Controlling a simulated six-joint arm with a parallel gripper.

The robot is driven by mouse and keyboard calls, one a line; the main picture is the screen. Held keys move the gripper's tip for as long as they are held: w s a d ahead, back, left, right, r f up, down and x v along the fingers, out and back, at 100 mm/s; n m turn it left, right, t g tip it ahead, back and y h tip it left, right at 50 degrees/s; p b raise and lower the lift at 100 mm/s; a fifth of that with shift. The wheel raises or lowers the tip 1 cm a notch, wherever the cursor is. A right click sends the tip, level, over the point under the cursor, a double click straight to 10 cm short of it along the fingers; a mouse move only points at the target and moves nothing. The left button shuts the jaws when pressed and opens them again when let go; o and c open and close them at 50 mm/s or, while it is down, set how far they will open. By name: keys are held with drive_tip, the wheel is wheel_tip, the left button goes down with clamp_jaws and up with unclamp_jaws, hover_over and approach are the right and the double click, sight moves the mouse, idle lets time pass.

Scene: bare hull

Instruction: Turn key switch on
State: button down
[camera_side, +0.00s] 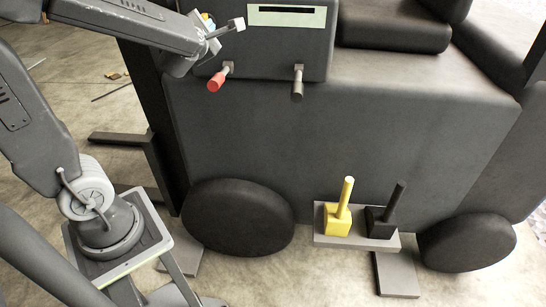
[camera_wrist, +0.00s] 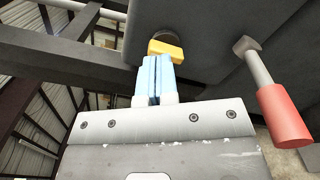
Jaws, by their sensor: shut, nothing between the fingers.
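The key switch shows in the wrist view as a yellow key (camera_wrist: 166,49) on a dark round base on the dark grey panel. My gripper (camera_wrist: 158,62) has its two light blue fingers shut together, with nothing between them. Their tips are just below the key in that view and overlap its lower edge; I cannot tell whether they touch it. In the side view my gripper (camera_side: 207,18) is at the upper left edge of the control box, partly hidden by my arm, and the key is hard to make out there.
A red-handled lever (camera_side: 216,82) sticks out below the control box (camera_side: 270,50), and it shows at right in the wrist view (camera_wrist: 284,113). A grey lever (camera_side: 298,86) is beside it. A yellow lever (camera_side: 342,210) and a black lever (camera_side: 386,215) stand low on a grey step.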

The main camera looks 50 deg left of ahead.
sight(208, 15)
drive_tip(key=w+a, duration=0.1)
drive_tip(key=a, duration=0.1)
drive_tip(key=w+a+r, duration=0.1)
drive_tip(key=w+a, duration=0.1)
drive_tip(key=shift+w+a+r, duration=0.15)
drive_tip(key=shift+w+a, duration=0.05)
drive_tip(key=shift+a, duration=0.2)
drive_tip(key=shift+w+a+r, duration=0.15)
